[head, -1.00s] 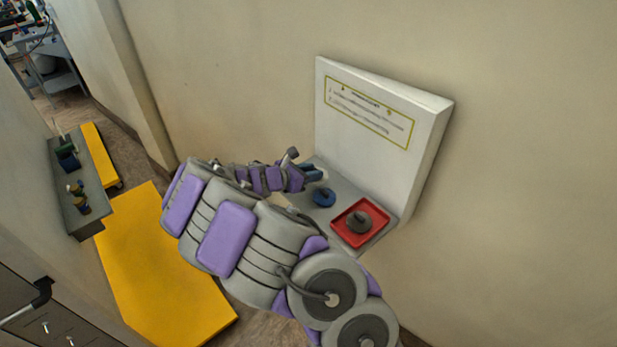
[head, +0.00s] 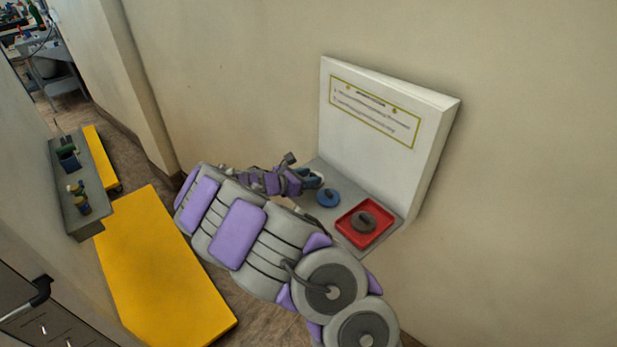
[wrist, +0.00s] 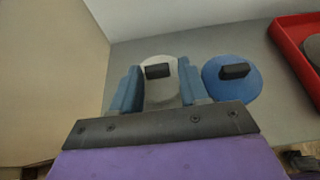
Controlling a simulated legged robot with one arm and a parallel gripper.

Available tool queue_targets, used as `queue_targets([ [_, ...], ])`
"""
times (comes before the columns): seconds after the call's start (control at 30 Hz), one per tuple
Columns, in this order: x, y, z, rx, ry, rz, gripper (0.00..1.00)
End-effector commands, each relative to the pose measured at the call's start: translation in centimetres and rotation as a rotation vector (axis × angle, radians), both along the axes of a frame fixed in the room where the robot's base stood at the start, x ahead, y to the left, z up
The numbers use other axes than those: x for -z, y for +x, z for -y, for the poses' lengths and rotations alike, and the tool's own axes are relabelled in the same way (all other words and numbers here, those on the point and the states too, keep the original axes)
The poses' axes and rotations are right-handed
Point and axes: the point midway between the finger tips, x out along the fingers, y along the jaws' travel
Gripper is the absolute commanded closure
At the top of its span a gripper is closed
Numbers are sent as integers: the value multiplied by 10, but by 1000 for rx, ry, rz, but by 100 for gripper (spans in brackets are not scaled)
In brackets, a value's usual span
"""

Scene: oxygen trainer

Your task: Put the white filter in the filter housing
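A white disc with a dark block handle, which looks like the white filter (wrist: 160,94), lies on the grey shelf (wrist: 204,45) in the wrist view. My gripper (wrist: 157,78) is open, with its blue fingers on either side of the white disc. The dark handle stands between the fingers with a gap on both sides. In the head view my gripper (head: 312,178) is low over the left end of the shelf, and the white disc is mostly hidden there. I cannot pick out the filter housing for sure.
A blue disc with a dark handle (wrist: 231,85) lies just right of my gripper. A red tray (head: 344,226) with a dark grey handled disc (head: 364,223) sits at the shelf's right end. A white panel with a sign (head: 400,100) rises behind. Walls close in at the left.

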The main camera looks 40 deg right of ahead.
Motion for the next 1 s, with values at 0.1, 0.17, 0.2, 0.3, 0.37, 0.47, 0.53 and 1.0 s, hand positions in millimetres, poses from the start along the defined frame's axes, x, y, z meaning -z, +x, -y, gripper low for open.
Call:
queue_targets([
  [0.1,0,0,2,0,1,0,44],
  [0.17,0,0,4,0,2,1,44],
  [0.2,0,0,4,0,2,1,44],
  [0.3,1,-1,6,0,4,1,44],
  [0.37,1,-1,6,0,4,1,44],
  [0.47,-2,0,0,-1,4,0,44],
  [0.53,-7,0,-9,-3,2,1,44],
  [1.0,-40,-2,-88,-4,3,3,44],
])
